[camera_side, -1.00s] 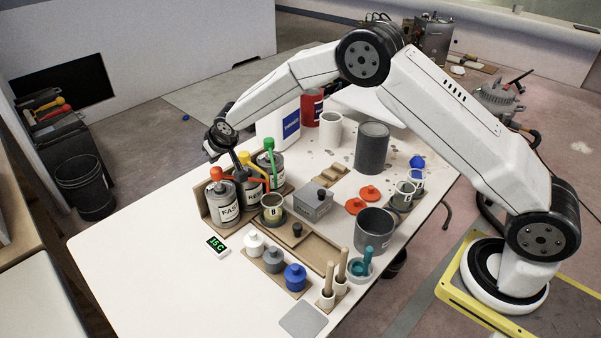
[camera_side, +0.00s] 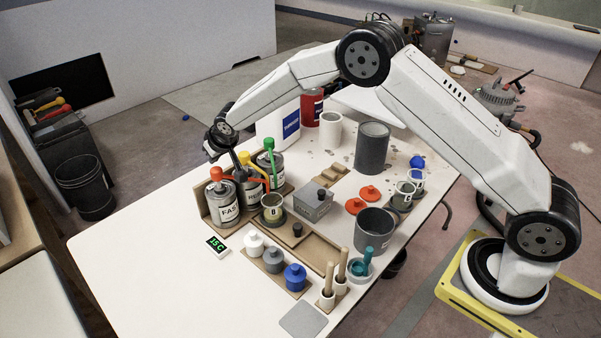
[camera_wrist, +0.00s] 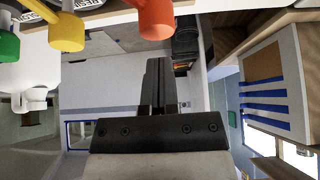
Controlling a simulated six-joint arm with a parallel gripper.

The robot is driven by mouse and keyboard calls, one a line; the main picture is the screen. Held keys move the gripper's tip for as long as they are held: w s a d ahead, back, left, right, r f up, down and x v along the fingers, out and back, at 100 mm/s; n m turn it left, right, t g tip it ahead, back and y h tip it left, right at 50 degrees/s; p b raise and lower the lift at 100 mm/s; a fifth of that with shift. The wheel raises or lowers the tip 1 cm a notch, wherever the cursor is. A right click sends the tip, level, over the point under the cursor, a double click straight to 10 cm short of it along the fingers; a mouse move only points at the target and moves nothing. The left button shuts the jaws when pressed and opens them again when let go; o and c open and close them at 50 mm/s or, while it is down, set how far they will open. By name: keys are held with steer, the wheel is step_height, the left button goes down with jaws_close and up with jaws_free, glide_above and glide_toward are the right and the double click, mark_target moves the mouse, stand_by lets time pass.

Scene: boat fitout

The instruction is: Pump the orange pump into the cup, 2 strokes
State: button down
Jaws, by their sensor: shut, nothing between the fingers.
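The orange pump (camera_side: 216,174) stands on the can labelled FAST (camera_side: 228,212), leftmost of three pump cans; its head also shows at the top of the wrist view (camera_wrist: 155,18). A cup marked B (camera_side: 272,214) stands upright in front of the cans, on a dark round base. Its contents are too small to tell. My gripper (camera_side: 238,163) is above the cans, close to the orange and yellow pump heads. In the wrist view its dark fingers (camera_wrist: 157,68) are together and empty, with the orange head beyond the tips. I cannot tell whether they touch it.
The yellow pump (camera_side: 247,159) and green pump (camera_side: 268,145) stand close to the right. A grey box (camera_side: 313,203) sits right of the cup. A display reading 15 C (camera_side: 217,246) and several lidded jars (camera_side: 274,261) are in front. The table's left front is clear.

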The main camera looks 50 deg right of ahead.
mark_target(218, 170)
steer(key=shift+f, duration=2.3)
steer(key=shift+r, duration=2.25)
